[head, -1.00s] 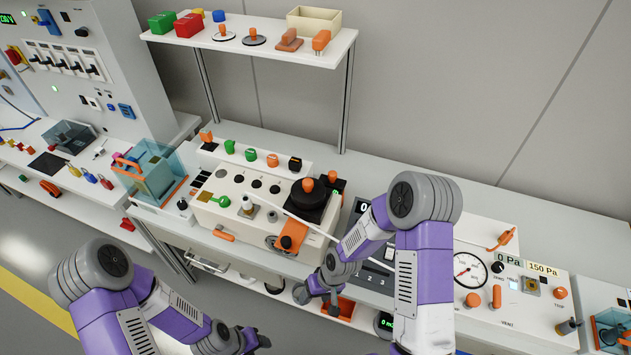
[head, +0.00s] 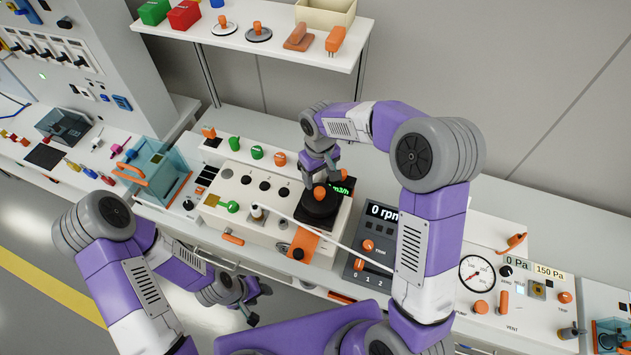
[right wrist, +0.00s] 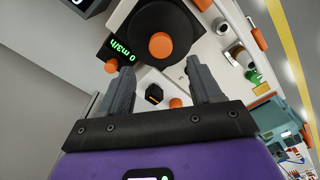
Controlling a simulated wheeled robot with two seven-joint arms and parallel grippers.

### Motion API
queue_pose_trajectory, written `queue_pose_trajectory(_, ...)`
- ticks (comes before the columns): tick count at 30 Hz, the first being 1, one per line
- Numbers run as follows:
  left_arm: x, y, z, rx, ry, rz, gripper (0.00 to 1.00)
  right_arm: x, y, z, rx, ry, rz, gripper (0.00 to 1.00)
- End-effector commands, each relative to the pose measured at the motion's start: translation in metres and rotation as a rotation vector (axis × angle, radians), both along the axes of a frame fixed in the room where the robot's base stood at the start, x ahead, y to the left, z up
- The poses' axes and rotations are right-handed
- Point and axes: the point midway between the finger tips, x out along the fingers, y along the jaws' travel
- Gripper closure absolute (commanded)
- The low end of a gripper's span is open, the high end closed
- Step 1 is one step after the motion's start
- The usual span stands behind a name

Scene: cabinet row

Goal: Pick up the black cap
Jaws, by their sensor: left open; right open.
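The black cap (right wrist: 154,94) has a small orange mark. In the right wrist view it shows between the fingers of my right gripper (right wrist: 159,68), apart from them, on a pale surface. In the head view my right gripper (head: 321,174) hides the cap; it is above the back of the white instrument, close to a large black disc (head: 318,211) with an orange knob. My right gripper is open and empty. My left gripper (head: 252,304) is open and empty, low in front of the bench.
Orange (head: 280,159) and green (head: 257,152) caps stand in a row left of my right gripper. A shelf (head: 270,42) with boxes is above and behind. A pale rod (head: 335,244) slants across the bench. The wall side is clear.

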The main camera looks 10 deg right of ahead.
Motion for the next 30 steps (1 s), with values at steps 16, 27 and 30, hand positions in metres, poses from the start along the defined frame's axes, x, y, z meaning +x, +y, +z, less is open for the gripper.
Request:
queue_pose_trajectory(16, 0.0, 0.0, 0.005, 0.0, 0.0, 0.001, 0.51, -0.001, 0.001, -0.069, 0.0, 0.004, -0.001, 0.36)
queue_pose_trajectory(27, 0.0, 0.0, 0.005, 0.0, 0.0, 0.0, 0.51, 0.0, 0.001, -0.072, 0.0, 0.002, 0.0, 0.51)
queue_pose_trajectory(30, 0.0, 0.0, 0.005, 0.0, 0.0, 0.0, 0.51, 0.0, 0.001, -0.072, 0.0, 0.002, 0.0, 0.66)
